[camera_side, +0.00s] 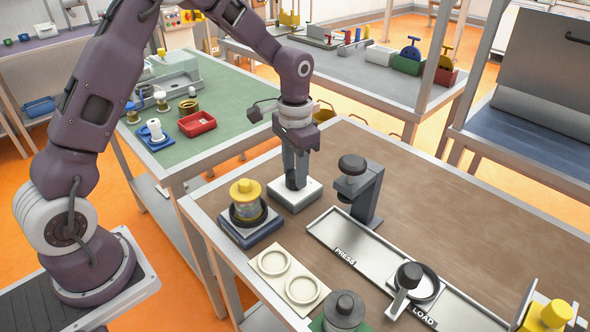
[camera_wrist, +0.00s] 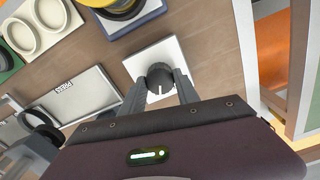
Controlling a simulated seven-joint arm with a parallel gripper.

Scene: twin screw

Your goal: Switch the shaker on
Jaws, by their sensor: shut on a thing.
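A dark round knob (camera_wrist: 160,76) with a white pointer line sits on a square white plate (camera_side: 300,203). The plate also shows in the wrist view (camera_wrist: 148,58). The pointer line faces the bottom of the wrist view. My gripper (camera_side: 295,183) points straight down over the plate and is shut on the knob, with one finger on each side. The fingers hide the knob in the side view. Left of the plate is a dark blue base (camera_side: 250,236), seemingly the shaker, bearing a clear jar with a yellow lid (camera_side: 245,189).
A dark press stand (camera_side: 368,198) rises close to the right of the plate. A metal tray marked PRESS and LOAD (camera_side: 340,229) and a cream holder with two rings (camera_side: 270,278) lie nearer the front. The brown tabletop is clear at the back right.

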